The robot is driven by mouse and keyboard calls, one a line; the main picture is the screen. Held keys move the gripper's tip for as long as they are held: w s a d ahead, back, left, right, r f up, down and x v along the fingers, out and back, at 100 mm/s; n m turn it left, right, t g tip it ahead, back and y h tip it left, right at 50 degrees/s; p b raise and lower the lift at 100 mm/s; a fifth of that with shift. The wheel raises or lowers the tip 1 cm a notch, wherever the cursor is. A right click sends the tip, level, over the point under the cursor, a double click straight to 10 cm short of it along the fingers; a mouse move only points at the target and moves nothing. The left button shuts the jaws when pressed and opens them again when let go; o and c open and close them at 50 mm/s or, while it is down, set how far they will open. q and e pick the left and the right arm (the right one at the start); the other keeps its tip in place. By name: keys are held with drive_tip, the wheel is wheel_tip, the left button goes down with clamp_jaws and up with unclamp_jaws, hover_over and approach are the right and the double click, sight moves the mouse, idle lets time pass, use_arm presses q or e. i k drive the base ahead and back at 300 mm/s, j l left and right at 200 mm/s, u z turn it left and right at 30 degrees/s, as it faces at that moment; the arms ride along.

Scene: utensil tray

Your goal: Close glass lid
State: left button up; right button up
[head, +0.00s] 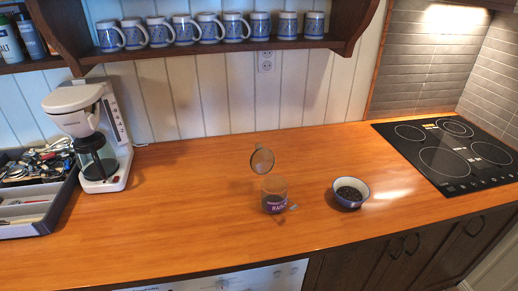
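A glass jar (274,202) with a dark purple label stands on the wooden counter, near the middle. Its round lid (262,161) is raised behind and above the jar's mouth, tilted steeply open; the link between lid and jar is hard to make out. A small greyish part (293,207), perhaps a clasp, shows at the jar's right side. Neither of my grippers is in view.
A bowl (346,202) with dark contents sits right of the jar. A white coffee maker (87,120) and a utensil tray (47,222) stand at the left. A black cooktop (430,160) is at the right. The wooden counter (190,210) is clear around the jar's left.

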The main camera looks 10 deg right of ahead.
sight(261, 161)
drive_tip(key=k+l+u, duration=0.3)
drive_tip(key=l, duration=0.2)
drive_tip(key=k+l+u, duration=0.15)
drive_tip(key=l+u, duration=0.15)
drive_tip(key=l, duration=0.2)
drive_tip(key=k+l+u, duration=0.35)
drive_tip(key=i+l, duration=0.05)
drive_tip(key=l, duration=0.05)
